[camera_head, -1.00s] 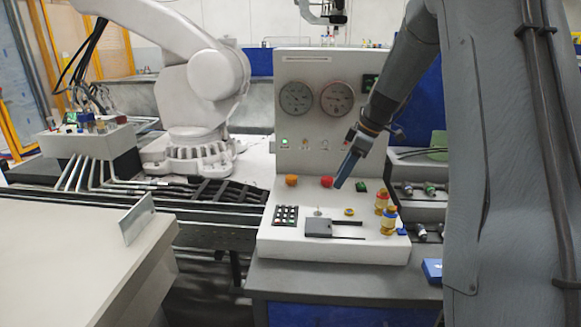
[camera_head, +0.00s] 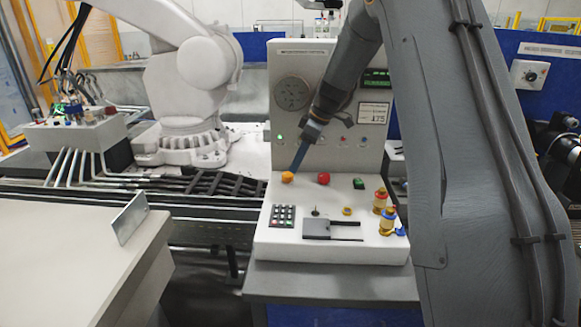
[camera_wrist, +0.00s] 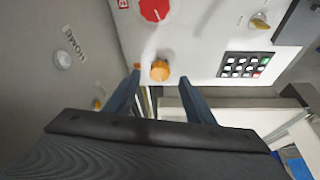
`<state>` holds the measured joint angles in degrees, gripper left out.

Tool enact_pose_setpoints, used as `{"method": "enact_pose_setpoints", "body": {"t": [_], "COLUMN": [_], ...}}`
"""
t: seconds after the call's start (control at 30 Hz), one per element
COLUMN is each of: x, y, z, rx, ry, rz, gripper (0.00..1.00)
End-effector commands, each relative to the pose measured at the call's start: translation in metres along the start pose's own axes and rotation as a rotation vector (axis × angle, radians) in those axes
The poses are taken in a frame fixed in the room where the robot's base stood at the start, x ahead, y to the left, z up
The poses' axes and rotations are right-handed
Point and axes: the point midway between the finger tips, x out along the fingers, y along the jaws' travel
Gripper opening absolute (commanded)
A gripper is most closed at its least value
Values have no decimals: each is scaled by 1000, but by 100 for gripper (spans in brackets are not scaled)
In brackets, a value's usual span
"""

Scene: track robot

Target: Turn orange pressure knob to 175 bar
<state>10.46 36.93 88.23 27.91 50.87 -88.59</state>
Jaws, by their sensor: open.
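The orange knob (camera_head: 287,177) sits at the left of the white control console, below the upright panel. In the wrist view the orange knob (camera_wrist: 160,70) lies just beyond the fingertips, roughly between their lines. My gripper (camera_head: 299,172) is at the knob's upper right in the head view. In the wrist view my gripper (camera_wrist: 163,84) has its two blue fingers spread apart with nothing held. A small display sign (camera_head: 374,116) on the panel appears to read 175. Whether a finger touches the knob cannot be told.
A red knob (camera_head: 323,179) sits right of the orange one. A keypad (camera_head: 283,216), a green button (camera_head: 359,183) and brass fittings (camera_head: 385,212) are on the console. A round gauge (camera_head: 292,93) is on the panel. A white robot arm (camera_head: 190,80) stands at the left.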

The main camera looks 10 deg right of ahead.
Motion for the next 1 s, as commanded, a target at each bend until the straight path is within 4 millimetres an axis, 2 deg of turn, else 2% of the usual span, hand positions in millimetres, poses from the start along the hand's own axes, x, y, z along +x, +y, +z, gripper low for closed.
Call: {"method": "enact_pose_setpoints", "body": {"t": [0.03,0.2,0.4,0.73,0.77,1.0], "x": [3,31,50,54,54,54], "y": [-2,-2,-1,0,0,0], "z": [-11,-9,-9,-8,-8,-8], "rx": [-3,0,0,0,0,0], "ry": [0,-2,0,0,0,0], "rz": [-2,-3,-1,0,0,0], "gripper": [49,49,49,49,48,8]}}
